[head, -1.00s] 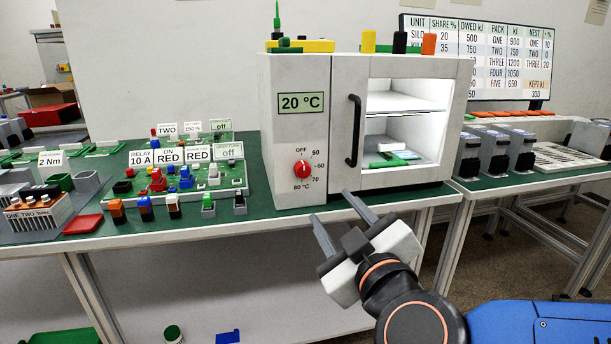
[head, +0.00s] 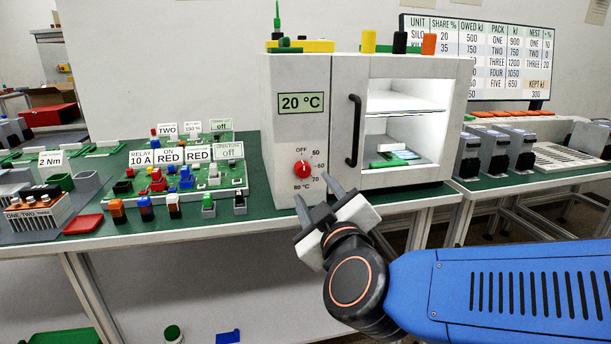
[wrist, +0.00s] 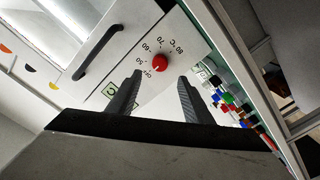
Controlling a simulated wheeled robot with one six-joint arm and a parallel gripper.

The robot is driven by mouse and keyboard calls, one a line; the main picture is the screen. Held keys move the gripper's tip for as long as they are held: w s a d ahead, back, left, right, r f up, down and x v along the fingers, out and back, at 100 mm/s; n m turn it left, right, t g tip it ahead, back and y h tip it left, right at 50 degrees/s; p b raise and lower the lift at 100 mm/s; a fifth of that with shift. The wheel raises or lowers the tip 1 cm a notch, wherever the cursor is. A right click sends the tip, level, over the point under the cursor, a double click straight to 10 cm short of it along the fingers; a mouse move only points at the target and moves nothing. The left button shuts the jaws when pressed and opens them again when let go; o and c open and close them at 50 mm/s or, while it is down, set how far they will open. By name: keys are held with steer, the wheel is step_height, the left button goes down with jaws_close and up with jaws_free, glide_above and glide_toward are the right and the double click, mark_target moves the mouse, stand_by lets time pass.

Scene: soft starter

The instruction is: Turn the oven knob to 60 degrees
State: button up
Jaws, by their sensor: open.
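The red oven knob (head: 302,169) sits on the white front panel of the oven (head: 285,125), below a display reading 20 °C. Marks OFF, 50, 60, 70 and 80 °C ring the knob. Its pointer is too small to read surely. My gripper (head: 314,188) is open and empty, just below and in front of the knob in the head view. In the wrist view the knob (wrist: 160,63) lies ahead of and between the two spread fingers (wrist: 155,92), apart from them. The oven door with its black handle (head: 353,131) shows a lit interior.
A board of coloured plugs and label cards (head: 187,177) stands left of the oven on the green bench. Grey-blue units (head: 495,152) stand on the right bench. A red tray (head: 83,224) lies near the left front edge.

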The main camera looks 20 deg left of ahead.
mark_target(304, 172)
steer(key=x, duration=0.8)
steer(key=shift+w+a, duration=0.1)
steer(key=shift+w, duration=0.2)
steer(key=c, duration=1.1)
